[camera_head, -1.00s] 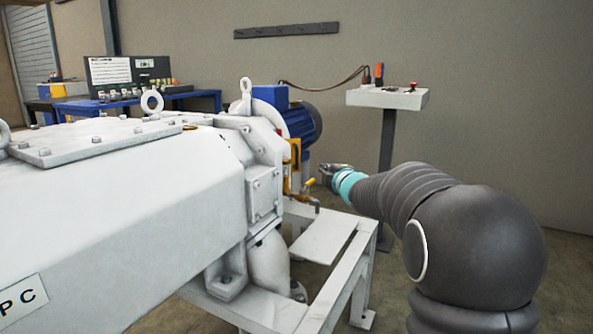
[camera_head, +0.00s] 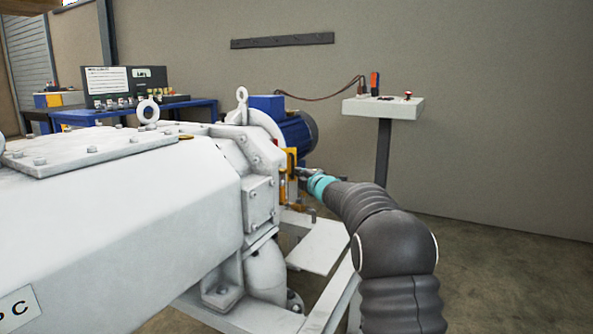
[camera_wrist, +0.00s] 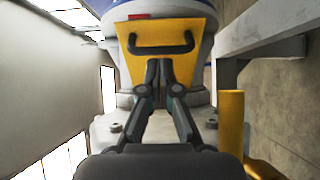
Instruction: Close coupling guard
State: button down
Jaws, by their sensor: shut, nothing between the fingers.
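The coupling guard is a yellow plate with a black bar handle (camera_wrist: 160,45), filling the upper middle of the wrist view. In the head view its yellow edge (camera_head: 291,160) shows between the white pump casing and the blue motor. My gripper (camera_wrist: 158,64) is shut and empty, with its fingertips in front of the plate just below the handle. I cannot tell whether the tips touch the plate. In the head view my gripper (camera_head: 298,171) is at the guard's right side, and its tips are hard to make out.
The white pump casing (camera_head: 110,225) fills the left. The blue motor (camera_head: 298,132) is behind the guard. A yellow post (camera_wrist: 231,122) stands right of my fingers. A white frame (camera_head: 318,248) lies below. A control stand (camera_head: 384,108) is at right, with open floor beyond.

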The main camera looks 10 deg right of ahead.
aim_at(293, 167)
jog(key=shift+x, duration=1.55)
jog(key=shift+w+r+p, duration=0.1)
jog(key=shift+r+p, duration=0.05)
jog(key=shift+p, duration=0.45)
